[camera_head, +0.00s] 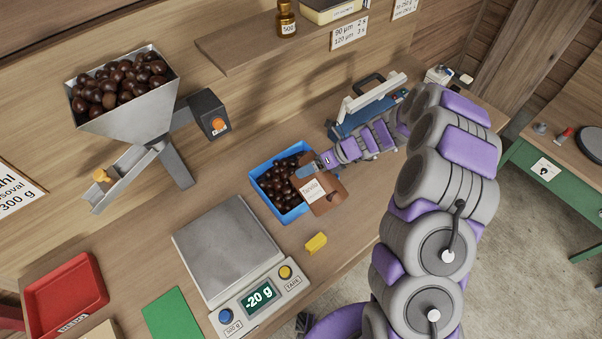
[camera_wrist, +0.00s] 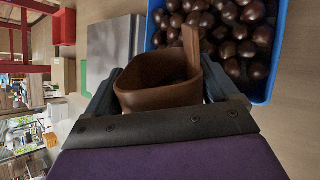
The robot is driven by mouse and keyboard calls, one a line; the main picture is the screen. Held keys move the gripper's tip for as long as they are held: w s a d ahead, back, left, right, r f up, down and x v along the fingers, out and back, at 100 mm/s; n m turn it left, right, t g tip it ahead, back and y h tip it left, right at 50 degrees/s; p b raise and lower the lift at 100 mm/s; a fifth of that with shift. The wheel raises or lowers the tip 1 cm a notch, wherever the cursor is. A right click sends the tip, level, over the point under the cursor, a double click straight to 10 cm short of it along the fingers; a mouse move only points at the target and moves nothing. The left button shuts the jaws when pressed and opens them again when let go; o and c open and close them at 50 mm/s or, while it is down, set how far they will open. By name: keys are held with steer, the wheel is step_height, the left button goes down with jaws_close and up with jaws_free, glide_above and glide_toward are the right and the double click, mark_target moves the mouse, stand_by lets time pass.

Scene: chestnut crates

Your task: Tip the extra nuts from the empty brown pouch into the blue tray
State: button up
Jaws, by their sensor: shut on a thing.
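My gripper (camera_head: 308,171) is shut on the brown pouch (camera_head: 329,197), which has a white label, at the right edge of the blue tray (camera_head: 293,215). The tray holds many dark brown chestnuts. In the wrist view, the pouch (camera_wrist: 160,97) sits between my gripper's two fingers (camera_wrist: 166,88), its mouth open and tilted. I see bare brown lining and no nuts in the part of the inside that shows. The blue tray (camera_wrist: 283,40) with nuts lies just beyond the pouch. The bottom of the pouch is partly hidden.
A scale (camera_head: 228,252) reading -20 g stands left of the tray. A yellow block (camera_head: 316,243) lies in front of the tray. A metal hopper (camera_head: 140,105) of chestnuts, a black box (camera_head: 209,114), a red tray (camera_head: 66,297) and a blue sealing device (camera_head: 368,113) are around it.

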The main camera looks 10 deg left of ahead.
steer(key=shift+a+r+p, duration=0.1)
steer(key=shift+a+p, duration=0.2)
steer(key=shift+p, duration=0.6)
